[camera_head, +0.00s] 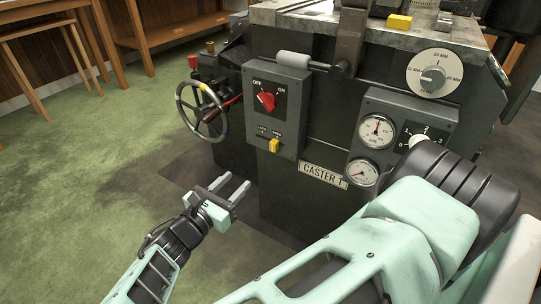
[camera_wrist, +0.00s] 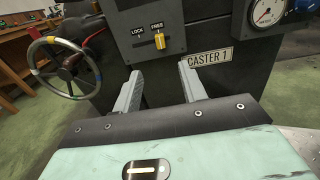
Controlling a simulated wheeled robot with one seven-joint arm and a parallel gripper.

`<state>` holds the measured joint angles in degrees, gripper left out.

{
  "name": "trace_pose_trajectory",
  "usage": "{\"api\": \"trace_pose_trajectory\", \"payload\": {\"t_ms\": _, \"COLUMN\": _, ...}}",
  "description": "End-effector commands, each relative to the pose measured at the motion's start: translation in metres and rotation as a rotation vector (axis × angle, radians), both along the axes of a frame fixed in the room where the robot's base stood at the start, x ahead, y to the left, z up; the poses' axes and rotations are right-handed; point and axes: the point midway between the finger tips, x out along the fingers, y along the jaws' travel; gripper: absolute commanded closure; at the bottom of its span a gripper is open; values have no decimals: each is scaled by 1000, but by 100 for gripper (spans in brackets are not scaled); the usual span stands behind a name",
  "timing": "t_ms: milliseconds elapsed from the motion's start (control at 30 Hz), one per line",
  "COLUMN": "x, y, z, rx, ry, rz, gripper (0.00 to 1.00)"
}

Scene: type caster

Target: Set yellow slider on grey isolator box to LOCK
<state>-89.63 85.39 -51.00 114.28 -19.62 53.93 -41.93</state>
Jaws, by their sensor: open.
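The grey isolator box (camera_head: 291,82) is on the front of the dark machine, with a red knob (camera_head: 267,101) between OFF and ON labels. Its yellow slider (camera_head: 274,145) is low on the box. In the wrist view the slider (camera_wrist: 159,40) sits on the right, under FREE, with LOCK to its left. My gripper (camera_head: 236,181) is open and empty, below and left of the box in the head view. In the wrist view its fingers (camera_wrist: 159,72) point toward the box, with the slider beyond the gap between them. Nothing hides the slider.
A handwheel (camera_head: 202,112) is left of the box. A CASTER 1 plate (camera_head: 323,175) and gauges (camera_head: 377,131) are to its right. A yellow block (camera_head: 399,22) lies on the machine top. Green floor is open at left.

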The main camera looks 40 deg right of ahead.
Motion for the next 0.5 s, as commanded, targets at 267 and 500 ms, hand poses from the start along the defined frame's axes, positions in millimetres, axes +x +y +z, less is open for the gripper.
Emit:
{"api": "trace_pose_trajectory", "payload": {"t_ms": 267, "x": 11, "y": -30, "z": 0, "rx": -10, "ry": -5, "rz": 1, "gripper": 58}}
{"api": "trace_pose_trajectory", "payload": {"t_ms": 500, "x": 28, "y": -78, "z": -2, "rx": -9, "ry": -4, "rz": -1, "gripper": 58}}
